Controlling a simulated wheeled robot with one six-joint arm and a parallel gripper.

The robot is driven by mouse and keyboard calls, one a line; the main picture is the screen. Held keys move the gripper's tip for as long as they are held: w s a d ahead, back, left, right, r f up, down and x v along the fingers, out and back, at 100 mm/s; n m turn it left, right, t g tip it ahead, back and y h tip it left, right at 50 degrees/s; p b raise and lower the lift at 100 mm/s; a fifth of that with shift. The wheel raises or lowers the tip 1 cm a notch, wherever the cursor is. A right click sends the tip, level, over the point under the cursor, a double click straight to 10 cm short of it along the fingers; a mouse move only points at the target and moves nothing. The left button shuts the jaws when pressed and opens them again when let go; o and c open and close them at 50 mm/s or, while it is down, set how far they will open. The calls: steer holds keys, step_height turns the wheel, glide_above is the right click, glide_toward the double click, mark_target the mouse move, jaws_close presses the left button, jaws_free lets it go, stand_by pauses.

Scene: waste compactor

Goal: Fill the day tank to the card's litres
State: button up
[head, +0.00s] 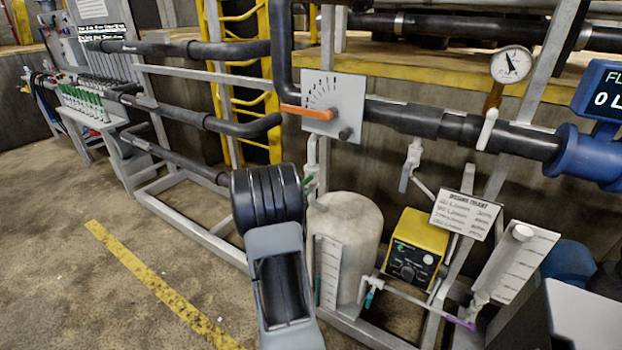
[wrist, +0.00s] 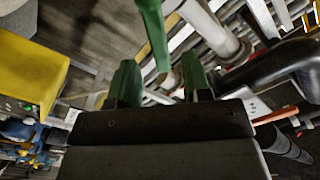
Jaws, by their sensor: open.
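The pale rounded tank (head: 345,235) stands low in the middle of the head view, with a white scale strip (head: 330,270) on its front. The white card (head: 466,215) is to its right; its figures are too small to read. The blue meter (head: 582,157) at the right edge shows 0 L. In the wrist view, my gripper (wrist: 160,82) is open, with green fingers. A green handle (wrist: 152,35) shows between and beyond the fingertips; I cannot tell whether they touch. My gripper is hidden in the head view.
An orange lever (head: 303,111) sits on a marked plate. A round gauge (head: 512,65), white-handled valves and dark pipes surround it. A yellow box (head: 415,248) stands right of the tank and also shows in the wrist view (wrist: 32,75).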

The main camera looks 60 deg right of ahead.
mark_target(307, 181)
steer(key=shift+d, duration=3.1)
jaws_close()
